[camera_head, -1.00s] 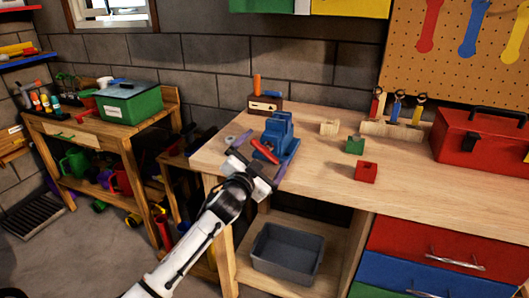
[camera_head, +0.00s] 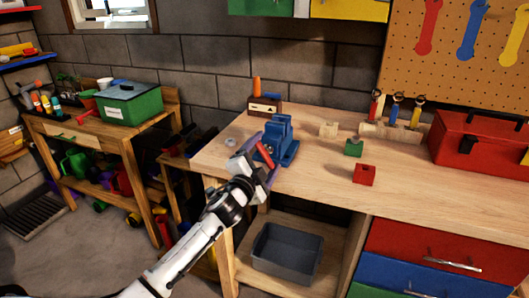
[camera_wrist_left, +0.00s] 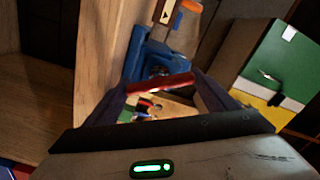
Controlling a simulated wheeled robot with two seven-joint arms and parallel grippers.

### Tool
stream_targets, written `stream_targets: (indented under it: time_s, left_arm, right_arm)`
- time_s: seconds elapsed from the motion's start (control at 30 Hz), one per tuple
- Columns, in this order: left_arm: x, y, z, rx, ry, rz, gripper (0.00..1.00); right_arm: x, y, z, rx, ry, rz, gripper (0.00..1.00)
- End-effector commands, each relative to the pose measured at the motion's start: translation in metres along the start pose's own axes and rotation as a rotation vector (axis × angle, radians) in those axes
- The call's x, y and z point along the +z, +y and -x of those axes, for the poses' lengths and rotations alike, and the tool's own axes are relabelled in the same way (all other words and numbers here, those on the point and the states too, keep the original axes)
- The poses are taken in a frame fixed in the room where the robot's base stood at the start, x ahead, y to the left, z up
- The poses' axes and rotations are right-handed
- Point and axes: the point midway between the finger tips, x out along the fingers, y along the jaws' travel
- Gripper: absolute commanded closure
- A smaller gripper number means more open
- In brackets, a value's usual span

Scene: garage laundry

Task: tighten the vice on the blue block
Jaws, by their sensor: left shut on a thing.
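The blue vice (camera_head: 280,143) stands near the left end of the wooden workbench. Its red handle bar (camera_head: 264,153) is on the near side, tilted steeply. My left gripper (camera_head: 259,163) is at this bar. In the left wrist view the red bar (camera_wrist_left: 160,84) spans between the two dark fingertips (camera_wrist_left: 161,92), and the gripper is shut on it. The blue body of the vice (camera_wrist_left: 150,60) is just beyond. I cannot tell the blue block apart from the vice's own blue parts. My right gripper is not in view.
A red block (camera_head: 364,174), a green block (camera_head: 353,147) and a pale wooden block (camera_head: 328,129) sit right of the vice. A red toolbox (camera_head: 480,145) is farther right. A grey bin (camera_head: 287,252) is on the shelf below.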

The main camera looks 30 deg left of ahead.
Motion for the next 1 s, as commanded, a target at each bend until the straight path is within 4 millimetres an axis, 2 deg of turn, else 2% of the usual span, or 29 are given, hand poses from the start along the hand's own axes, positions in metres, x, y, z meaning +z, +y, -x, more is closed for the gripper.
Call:
stream_targets:
  time_s: [0.03,1.0]
  left_arm:
    - [0.0044,0.0010,0.0003,0.000,-0.007,-0.012,0.44]
    - [0.0107,0.0020,0.0005,0.002,-0.021,-0.012,0.44]
  right_arm:
    - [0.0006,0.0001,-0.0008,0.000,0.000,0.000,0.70]
    - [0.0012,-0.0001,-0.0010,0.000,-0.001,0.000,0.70]
